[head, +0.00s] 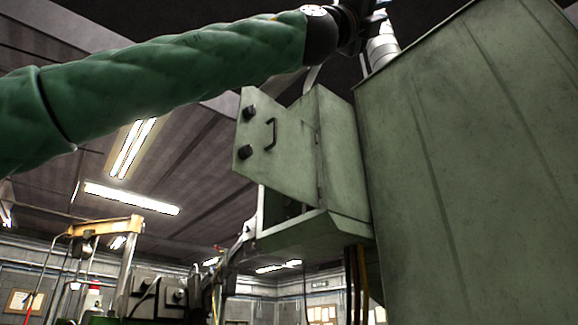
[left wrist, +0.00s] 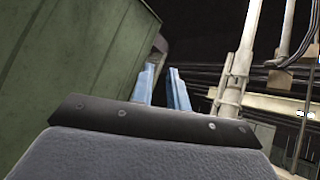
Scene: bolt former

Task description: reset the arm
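My left arm comes in from the left in the head view, raised high and wrapped in a green sleeve. Its wrist end is at the top, beside the upper edge of the machine cabinet; the fingertips cannot be made out there. In the left wrist view my left gripper (left wrist: 161,88) shows two blue fingers with a gap between them and nothing held. The large green cabinet (left wrist: 65,65) is left of the fingers; it also fills the right of the head view (head: 465,170). My right gripper is in neither view.
A green electrical box (head: 342,150) is fixed beside the cabinet, its door (head: 275,150) with a black handle swung open. In the wrist view a pale vertical pipe (left wrist: 240,65) stands right of the fingers. Other machinery (head: 155,290) stands at the lower left.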

